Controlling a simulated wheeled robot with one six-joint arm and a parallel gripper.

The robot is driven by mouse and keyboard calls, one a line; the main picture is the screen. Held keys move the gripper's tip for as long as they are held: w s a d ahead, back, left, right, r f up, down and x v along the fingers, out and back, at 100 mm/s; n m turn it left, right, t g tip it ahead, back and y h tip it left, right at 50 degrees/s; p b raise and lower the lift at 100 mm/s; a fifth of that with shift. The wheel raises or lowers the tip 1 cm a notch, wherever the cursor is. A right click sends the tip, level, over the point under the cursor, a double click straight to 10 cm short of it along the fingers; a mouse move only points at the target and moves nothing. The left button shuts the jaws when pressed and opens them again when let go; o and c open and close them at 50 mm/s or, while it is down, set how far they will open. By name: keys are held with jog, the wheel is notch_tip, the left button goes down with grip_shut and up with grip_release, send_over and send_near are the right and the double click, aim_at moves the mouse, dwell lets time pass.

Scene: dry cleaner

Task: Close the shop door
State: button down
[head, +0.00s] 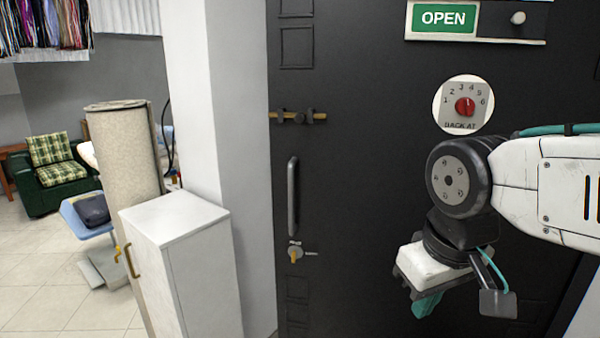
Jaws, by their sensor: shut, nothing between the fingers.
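The dark shop door (365,200) fills the middle and right of the head view. Its left edge stands beside the white pillar; I cannot tell whether it is fully home in its frame. The door has an upright bar handle (293,197), a brass sliding bolt (298,117) above it, and a lock with a key (297,252) below it. My gripper (427,304) is in front of the door, to the right of the handle and lower, pointing down. Its teal fingers are together and empty. It appears apart from the handle.
An OPEN sign (445,18) and a round "back at" dial (463,105) are on the door. A white cabinet (185,265) stands close at the left, beside the pillar (215,100). Behind are a beige column (120,150), an ironing board and a green armchair (55,178).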

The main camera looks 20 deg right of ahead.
jog(key=w+d+n+t+h, duration=0.1)
jog(key=w+d+n+t, duration=0.2)
jog(key=w, duration=0.6)
jog(key=w+d+n+t+h, duration=0.1)
jog(key=w+d+n+t, duration=0.15)
jog(key=w, duration=0.65)
jog(key=n+t+y, duration=0.8)
jog(key=n+t, duration=0.2)
jog(key=n, duration=0.6)
send_near(313, 172)
jog(key=w+a, duration=0.2)
jog(key=a, duration=0.2)
jog(key=shift+w+d+r+m+g, duration=0.15)
jog(key=shift+w+d, duration=0.25)
jog(key=shift+w, duration=0.2)
jog(key=shift+w+d+r+m+g, duration=0.1)
jog(key=shift+w+d, duration=0.35)
jog(key=shift+w, duration=0.1)
jog(key=shift+w+d, duration=0.25)
jog(key=shift+w, duration=0.35)
